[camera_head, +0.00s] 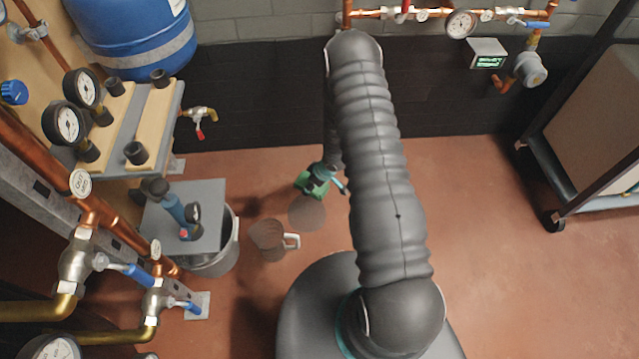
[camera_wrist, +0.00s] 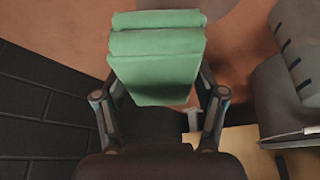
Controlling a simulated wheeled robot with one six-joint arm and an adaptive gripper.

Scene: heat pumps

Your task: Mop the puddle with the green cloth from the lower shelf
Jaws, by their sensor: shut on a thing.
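The green cloth (camera_head: 312,186) is folded and held in my gripper (camera_head: 327,176), low over the floor left of my arm. The wrist view shows the cloth (camera_wrist: 158,60) as a thick folded pad between the two fingers of my gripper (camera_wrist: 158,95), which is shut on it. The puddle (camera_head: 307,213) looks like a dark, roundish patch on the red floor, just nearer to my base than the cloth. I cannot tell whether the cloth touches the floor.
A clear jug (camera_head: 267,236) with a white handle stands left of the puddle. A grey bucket (camera_head: 222,255) is beside a small platform (camera_head: 205,205) bearing a blue tool. Pipes and valves crowd the left. A wheeled rack (camera_head: 560,180) stands right. Floor between my arm and the rack is clear.

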